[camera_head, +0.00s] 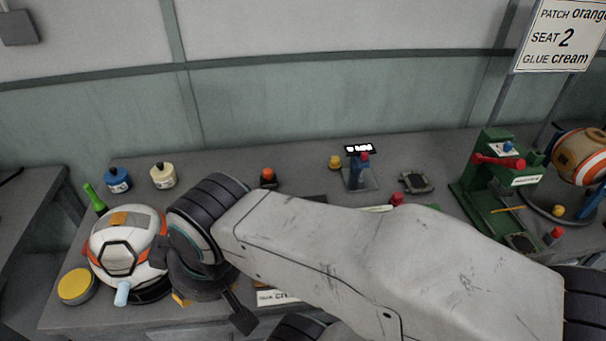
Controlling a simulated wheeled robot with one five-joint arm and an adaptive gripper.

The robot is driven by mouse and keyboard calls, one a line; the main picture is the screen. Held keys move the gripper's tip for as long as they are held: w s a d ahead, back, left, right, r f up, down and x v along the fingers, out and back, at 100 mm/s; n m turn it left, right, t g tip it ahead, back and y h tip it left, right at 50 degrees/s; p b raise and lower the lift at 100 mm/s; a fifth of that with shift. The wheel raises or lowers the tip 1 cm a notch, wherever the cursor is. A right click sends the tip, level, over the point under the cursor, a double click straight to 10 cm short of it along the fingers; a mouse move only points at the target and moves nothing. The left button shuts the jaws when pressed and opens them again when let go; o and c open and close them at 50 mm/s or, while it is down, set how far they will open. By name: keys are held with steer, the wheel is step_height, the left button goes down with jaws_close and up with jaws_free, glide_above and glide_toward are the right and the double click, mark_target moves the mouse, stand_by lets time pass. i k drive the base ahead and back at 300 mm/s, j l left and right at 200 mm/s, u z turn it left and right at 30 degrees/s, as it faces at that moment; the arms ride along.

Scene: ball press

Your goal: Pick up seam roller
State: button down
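My arm reaches across from the lower right, and its end with my gripper (212,288) is over the left part of the workbench (225,160), beside the white ball. One dark finger shows pointing down and right; the other is not clear, so its opening cannot be judged. I cannot surely identify the seam roller. A green handle-like piece (95,198) stands behind the ball on the left. A pale blue rounded piece (122,294) shows at the ball's front. The arm hides much of the middle of the bench.
The white ball (140,228) with orange and black patches sits on a dark base. A yellow round tin (75,286), blue bottle (118,180) and cream bottle (163,176) stand nearby. A green press (487,200) and orange-white ball (578,150) are at right.

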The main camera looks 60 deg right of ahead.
mark_target(268, 179)
steer(key=z, duration=1.45)
